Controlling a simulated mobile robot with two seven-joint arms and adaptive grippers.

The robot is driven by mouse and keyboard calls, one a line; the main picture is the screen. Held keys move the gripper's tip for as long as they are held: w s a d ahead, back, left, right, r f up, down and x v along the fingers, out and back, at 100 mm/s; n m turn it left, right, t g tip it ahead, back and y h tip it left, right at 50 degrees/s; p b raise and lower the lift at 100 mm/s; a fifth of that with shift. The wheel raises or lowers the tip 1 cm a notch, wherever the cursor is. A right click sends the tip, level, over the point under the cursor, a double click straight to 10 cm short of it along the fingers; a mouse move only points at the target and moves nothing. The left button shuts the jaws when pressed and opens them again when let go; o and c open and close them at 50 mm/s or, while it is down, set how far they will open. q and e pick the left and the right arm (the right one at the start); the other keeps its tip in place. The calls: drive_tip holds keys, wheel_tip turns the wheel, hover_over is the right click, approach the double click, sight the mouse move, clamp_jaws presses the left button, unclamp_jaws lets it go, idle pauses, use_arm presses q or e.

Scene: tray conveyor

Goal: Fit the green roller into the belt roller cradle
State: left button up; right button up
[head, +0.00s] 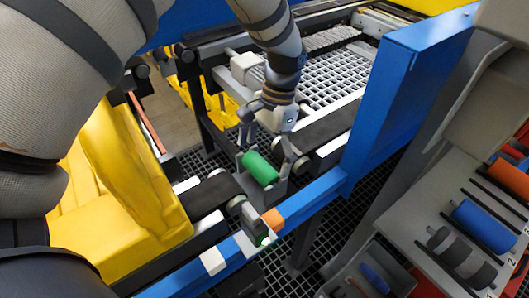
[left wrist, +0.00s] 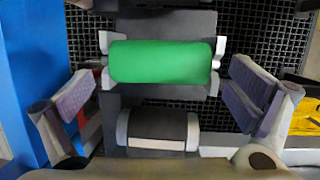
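The green roller (head: 261,168) lies in the gap between two dark belt sections, at the grey belt roller cradle (head: 275,195). In the left wrist view the green roller (left wrist: 160,62) lies crosswise between the cradle's two light grey end uprights (left wrist: 219,50). I cannot tell whether it is fully seated. My left gripper (head: 272,150) is above the roller. In its wrist view the fingers (left wrist: 165,95) are spread wide on either side, apart from the roller, with nothing between the pads. My right gripper is not in view.
A blue rail (head: 310,197) runs along the near side, with an orange block (head: 272,218) beside it. A blue post (head: 390,110) stands right of the gripper. A rack at right holds a blue roller (head: 483,226), a dark roller (head: 461,255) and an orange roller (head: 510,178).

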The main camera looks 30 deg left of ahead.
use_arm(q)
drive_tip(key=shift+r, duration=0.1)
drive_tip(key=v, duration=1.2)
